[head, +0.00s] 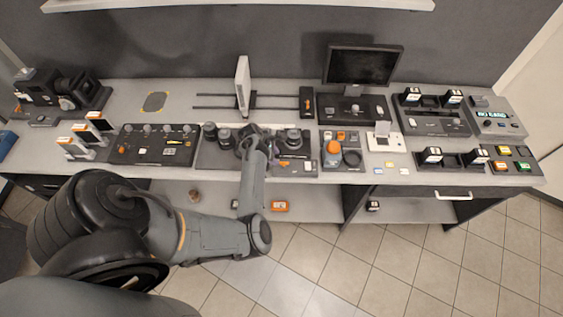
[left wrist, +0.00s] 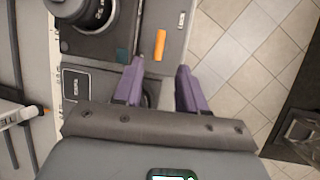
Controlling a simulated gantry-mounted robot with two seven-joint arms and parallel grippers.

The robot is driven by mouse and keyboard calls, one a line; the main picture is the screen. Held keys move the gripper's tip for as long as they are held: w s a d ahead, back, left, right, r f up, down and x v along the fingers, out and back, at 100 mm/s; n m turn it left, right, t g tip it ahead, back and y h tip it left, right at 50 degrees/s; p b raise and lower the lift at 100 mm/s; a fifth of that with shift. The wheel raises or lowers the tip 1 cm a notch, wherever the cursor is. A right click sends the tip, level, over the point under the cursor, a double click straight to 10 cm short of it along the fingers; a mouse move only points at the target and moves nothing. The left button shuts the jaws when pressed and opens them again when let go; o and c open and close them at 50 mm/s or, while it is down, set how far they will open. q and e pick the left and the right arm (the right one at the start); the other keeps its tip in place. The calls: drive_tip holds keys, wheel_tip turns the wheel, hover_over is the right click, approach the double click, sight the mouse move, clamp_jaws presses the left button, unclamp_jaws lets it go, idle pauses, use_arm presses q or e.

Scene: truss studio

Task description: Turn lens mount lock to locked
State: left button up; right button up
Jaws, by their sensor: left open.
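An orange lever (left wrist: 160,44), which looks like the lens mount lock, lies on a grey panel in the left wrist view, beside a black lens (left wrist: 90,14). In the head view a small orange spot shows near the lens station (head: 297,168). My left gripper (left wrist: 158,84) is open, with its two purple fingers apart and nothing between them. The lever is just beyond the fingertips, apart from them. In the head view my left gripper (head: 256,142) is over the middle of the bench, and its wrist hides part of the station. My right gripper is not in view.
Lens caps or lenses (head: 224,136) stand left of the gripper. A control panel (head: 155,145) lies further left. An orange-topped object (head: 332,152) stands to the right. A monitor (head: 362,68) and a white upright panel (head: 243,83) stand behind. The tiled floor (head: 310,270) in front is clear.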

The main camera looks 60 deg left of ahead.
sight(284, 164)
use_arm(q)
drive_tip(key=x, duration=0.7)
drive_tip(key=shift+f, duration=0.15)
clamp_jaws()
